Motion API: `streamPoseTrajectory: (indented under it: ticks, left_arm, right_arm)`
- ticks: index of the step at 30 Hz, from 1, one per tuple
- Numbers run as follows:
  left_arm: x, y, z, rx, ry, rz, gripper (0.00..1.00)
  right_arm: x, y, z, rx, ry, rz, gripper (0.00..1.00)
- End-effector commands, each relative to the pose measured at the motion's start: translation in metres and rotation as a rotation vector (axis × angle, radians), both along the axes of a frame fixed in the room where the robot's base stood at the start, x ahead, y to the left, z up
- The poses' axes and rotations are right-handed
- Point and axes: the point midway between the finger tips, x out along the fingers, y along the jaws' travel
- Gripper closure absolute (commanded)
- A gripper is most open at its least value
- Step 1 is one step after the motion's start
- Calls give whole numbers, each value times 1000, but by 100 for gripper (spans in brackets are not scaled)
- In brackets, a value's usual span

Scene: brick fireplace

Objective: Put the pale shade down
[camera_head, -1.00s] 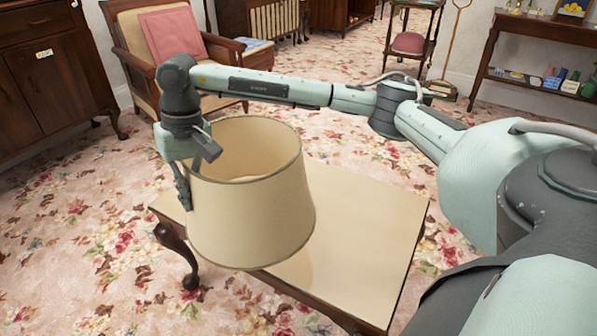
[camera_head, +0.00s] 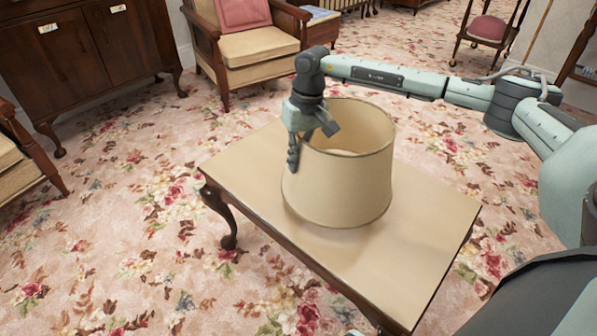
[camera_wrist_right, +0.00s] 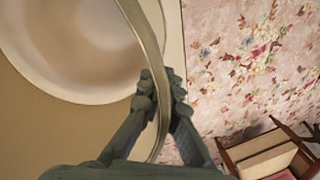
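The pale shade (camera_head: 345,185) is a cream, open-topped drum, upright over the table with the cream top (camera_head: 245,165). A soft reflection shows on the top just below its lower rim; I cannot tell whether that rim touches the table. My right gripper (camera_head: 294,158) reaches down at the shade's left side. In the right wrist view its fingers (camera_wrist_right: 160,88) are closed on the wall at the upper rim of the shade (camera_wrist_right: 145,30), one on each side. My left gripper is not in view.
A cushioned armchair (camera_head: 255,50) stands behind the table and a dark wooden cabinet (camera_head: 65,70) at the back left. Another chair (camera_head: 20,155) is at the left edge. Floral carpet (camera_head: 130,220) lies open between them. The table's right part is bare.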

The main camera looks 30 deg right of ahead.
Motion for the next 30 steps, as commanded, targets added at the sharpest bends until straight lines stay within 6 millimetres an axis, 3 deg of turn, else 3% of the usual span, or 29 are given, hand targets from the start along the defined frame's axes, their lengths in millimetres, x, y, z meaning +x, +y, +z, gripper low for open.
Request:
streamPoseTrajectory:
  ticks: [5,12,23,30]
  left_arm:
    - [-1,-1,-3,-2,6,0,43]
    - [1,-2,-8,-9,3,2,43]
    - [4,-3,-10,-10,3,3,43]
    - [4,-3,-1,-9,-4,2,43]
  right_arm:
    - [0,-3,-10,0,2,0,100]
    - [0,-3,-41,0,1,-1,100]
    - [0,-3,-44,0,-1,-1,100]
    - [0,-3,-44,0,0,-1,74]
